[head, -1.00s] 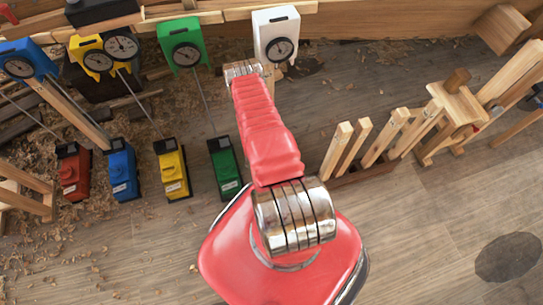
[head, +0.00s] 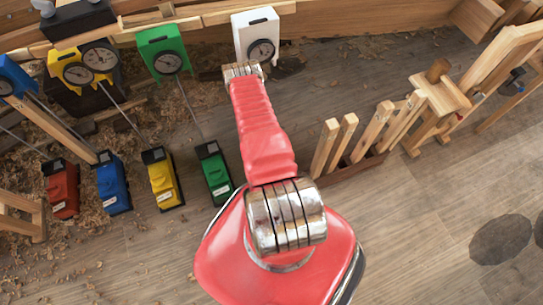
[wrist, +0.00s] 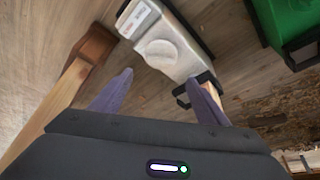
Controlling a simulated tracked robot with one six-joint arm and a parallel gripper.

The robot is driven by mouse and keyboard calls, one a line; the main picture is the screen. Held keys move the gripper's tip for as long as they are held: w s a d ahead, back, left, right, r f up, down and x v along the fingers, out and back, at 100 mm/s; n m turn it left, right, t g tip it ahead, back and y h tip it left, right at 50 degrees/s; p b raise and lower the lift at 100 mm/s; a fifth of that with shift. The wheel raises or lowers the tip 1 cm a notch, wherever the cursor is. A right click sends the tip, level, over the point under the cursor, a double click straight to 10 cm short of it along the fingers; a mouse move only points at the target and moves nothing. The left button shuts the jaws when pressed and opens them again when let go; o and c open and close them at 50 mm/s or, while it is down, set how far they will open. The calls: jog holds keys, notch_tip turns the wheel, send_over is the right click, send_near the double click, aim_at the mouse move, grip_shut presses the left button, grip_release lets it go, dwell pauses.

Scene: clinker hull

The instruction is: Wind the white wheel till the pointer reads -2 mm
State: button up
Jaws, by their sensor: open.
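The white wheel (wrist: 160,52) is a round knob on top of a white box (wrist: 181,58) in the wrist view. My gripper (wrist: 160,84) is open, its two grey-purple fingers spread on the near side of the wheel, with nothing between them. The right finger appears beside a black bracket at the box's near end; I cannot tell if they touch. In the head view, the white gauge (head: 256,22) stands on the far plank with its dial (head: 262,50) facing me. Its pointer is too small to read. My arm hides the white box there.
Green (head: 214,173), yellow (head: 163,179), blue (head: 113,184) and red (head: 61,189) boxes stand left of my arm, with coloured gauges behind. Wooden posts (head: 348,140) and a small wooden stand (head: 440,95) are on the right.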

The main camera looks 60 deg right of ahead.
jog(key=shift+x, duration=5.4)
jog(key=shift+c, duration=0.5)
jog(key=c, duration=0.9)
jog(key=shift+c, duration=0.2)
jog(key=shift+m, duration=0.6)
jog(key=o, duration=1)
jog(key=shift+o, duration=0.2)
jog(key=shift+a+r, duration=0.1)
jog(key=v, duration=1.3)
jog(key=shift+w+r, duration=0.25)
